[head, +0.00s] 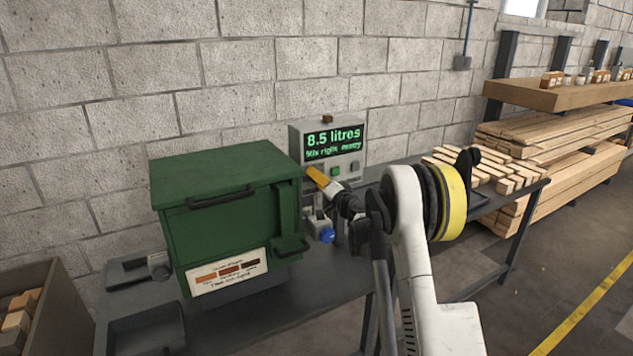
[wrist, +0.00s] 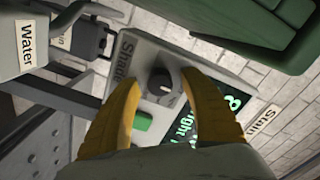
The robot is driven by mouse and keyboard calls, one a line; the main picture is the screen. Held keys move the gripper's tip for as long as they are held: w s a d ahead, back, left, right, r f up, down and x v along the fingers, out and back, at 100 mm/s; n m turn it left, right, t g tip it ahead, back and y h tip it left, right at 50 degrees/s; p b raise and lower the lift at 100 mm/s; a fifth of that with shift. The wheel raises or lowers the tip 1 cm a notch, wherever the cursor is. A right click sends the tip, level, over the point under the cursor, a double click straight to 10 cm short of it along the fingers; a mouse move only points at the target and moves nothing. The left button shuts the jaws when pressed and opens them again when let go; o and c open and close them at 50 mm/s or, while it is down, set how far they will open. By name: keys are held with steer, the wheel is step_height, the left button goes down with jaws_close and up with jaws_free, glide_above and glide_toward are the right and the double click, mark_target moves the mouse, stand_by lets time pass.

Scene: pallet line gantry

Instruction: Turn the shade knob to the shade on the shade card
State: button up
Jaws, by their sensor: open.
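A grey control box (head: 297,145) stands at the back of the bench, its lit display reading "8.5 litres" and "Mix right, ready". In the wrist view, its dark round knob (wrist: 164,84) sits beside lettering that starts "Shad". My gripper (wrist: 163,75) is open, with one yellow finger on each side of the knob; contact cannot be told. In the head view my gripper (head: 313,174) is at the box's lower left, hiding the knob. A white card (head: 230,283) with several brown swatches is on the front of a green bin (head: 217,225); its small print is unclear.
A green button (wrist: 142,120) is close to one finger in the wrist view. The green bin stands just left of my gripper. A blue-ended part (head: 327,235) is below it. Wooden blocks (head: 490,165) lie on the bench to the right.

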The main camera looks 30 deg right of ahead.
jaws_close()
steer(key=m, duration=0.3)
steer(key=shift+m, duration=2.3)
jaws_free()
